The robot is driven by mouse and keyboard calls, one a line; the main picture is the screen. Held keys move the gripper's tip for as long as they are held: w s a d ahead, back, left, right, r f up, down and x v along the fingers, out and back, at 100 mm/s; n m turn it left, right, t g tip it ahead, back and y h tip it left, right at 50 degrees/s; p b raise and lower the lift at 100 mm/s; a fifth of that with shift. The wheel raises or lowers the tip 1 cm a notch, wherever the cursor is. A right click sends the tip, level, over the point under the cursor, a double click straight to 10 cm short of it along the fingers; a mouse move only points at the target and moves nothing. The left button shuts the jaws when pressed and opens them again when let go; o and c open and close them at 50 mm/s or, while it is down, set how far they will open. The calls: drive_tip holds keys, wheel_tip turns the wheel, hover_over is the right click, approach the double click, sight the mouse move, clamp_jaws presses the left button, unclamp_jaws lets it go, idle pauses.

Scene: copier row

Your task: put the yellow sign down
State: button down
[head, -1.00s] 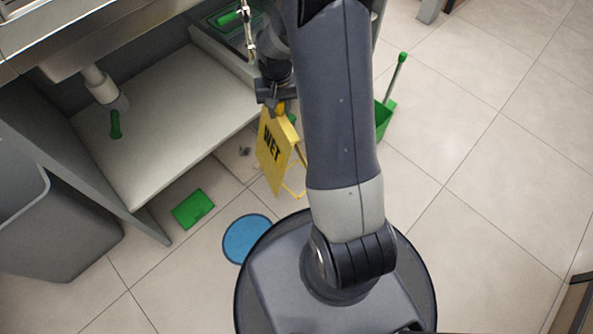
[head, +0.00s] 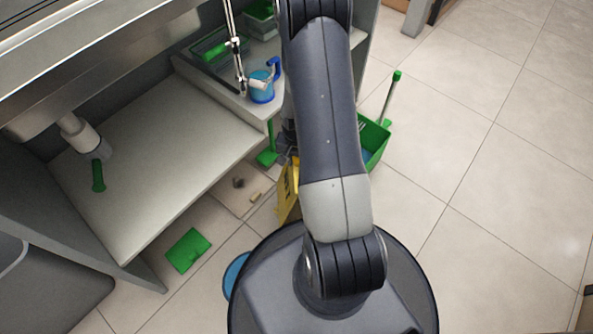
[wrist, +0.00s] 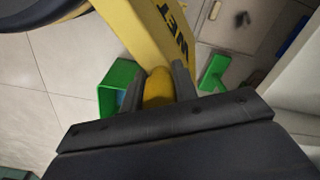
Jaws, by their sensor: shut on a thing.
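The yellow sign (head: 287,190) with black "WET" lettering shows low over the floor in the head view, partly hidden behind my arm. In the wrist view the sign (wrist: 150,32) extends up from my gripper (wrist: 158,88), whose two dark fingers are shut on its rounded yellow top. In the head view the gripper is mostly hidden behind my arm. Whether the sign's feet touch the floor cannot be told.
A blue disc (head: 234,272) is partly under my base. Open floor lies to the right.

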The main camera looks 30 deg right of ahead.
sight(297, 167)
wheel_tip(297, 167, down, 4)
drive_tip(key=shift+r+b, duration=0.15)
drive_tip(key=shift+b, duration=0.6)
drive_tip(key=shift+r, duration=0.1)
drive_tip(key=c, duration=1.6)
unclamp_jaws()
drive_tip(key=shift+f, duration=0.2)
drive_tip(key=o, duration=0.5)
drive_tip(key=shift+r, duration=0.1)
wheel_tip(297, 167, up, 12)
drive_tip(key=p, duration=0.4)
drive_tip(key=shift+r+p, duration=0.1)
drive_tip(key=shift+p, duration=0.2)
